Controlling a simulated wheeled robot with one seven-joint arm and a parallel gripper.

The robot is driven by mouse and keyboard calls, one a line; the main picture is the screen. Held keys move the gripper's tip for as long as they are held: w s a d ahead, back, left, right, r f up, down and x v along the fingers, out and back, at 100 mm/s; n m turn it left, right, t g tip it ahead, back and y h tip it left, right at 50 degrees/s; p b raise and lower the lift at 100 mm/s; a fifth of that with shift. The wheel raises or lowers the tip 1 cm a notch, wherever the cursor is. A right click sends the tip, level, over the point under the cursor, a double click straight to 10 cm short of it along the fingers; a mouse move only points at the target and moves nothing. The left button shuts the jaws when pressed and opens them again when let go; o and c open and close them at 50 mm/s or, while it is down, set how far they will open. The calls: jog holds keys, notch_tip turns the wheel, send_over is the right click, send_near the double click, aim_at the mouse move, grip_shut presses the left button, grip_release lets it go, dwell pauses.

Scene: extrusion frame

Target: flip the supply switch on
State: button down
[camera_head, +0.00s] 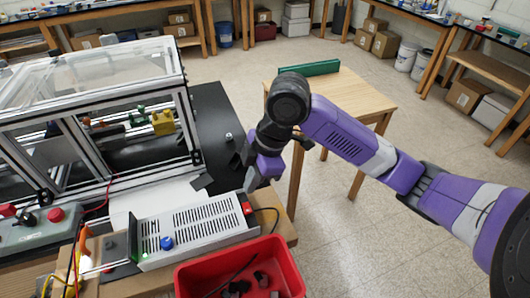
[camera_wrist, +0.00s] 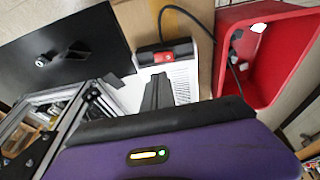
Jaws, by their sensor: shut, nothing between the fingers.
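The supply is a white, slotted box (camera_head: 200,228) on the bench, with a blue knob (camera_head: 166,243) at its near end. Its red switch (camera_head: 248,209) is on the far right end. In the wrist view the red switch (camera_wrist: 162,57) sits in a dark surround on the end of the box. I cannot tell which way the rocker is tipped. My gripper (camera_head: 250,184) is just above and beside that end, pointing down. In the wrist view my gripper's dark fingers (camera_wrist: 157,90) are together and empty, close to the switch. Contact with the switch is not visible.
A red bin (camera_head: 240,266) with dark parts stands right beside the supply. A black cable (camera_wrist: 190,12) runs from the supply's end. An aluminium-framed enclosure (camera_head: 95,110) stands to the left. A wooden table (camera_head: 355,100) stands behind my arm.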

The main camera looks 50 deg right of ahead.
notch_tip(320, 180, up, 7)
jog(key=d, duration=0.2)
jog(key=shift+d+b, duration=0.2)
jog(key=shift+b, duration=0.25)
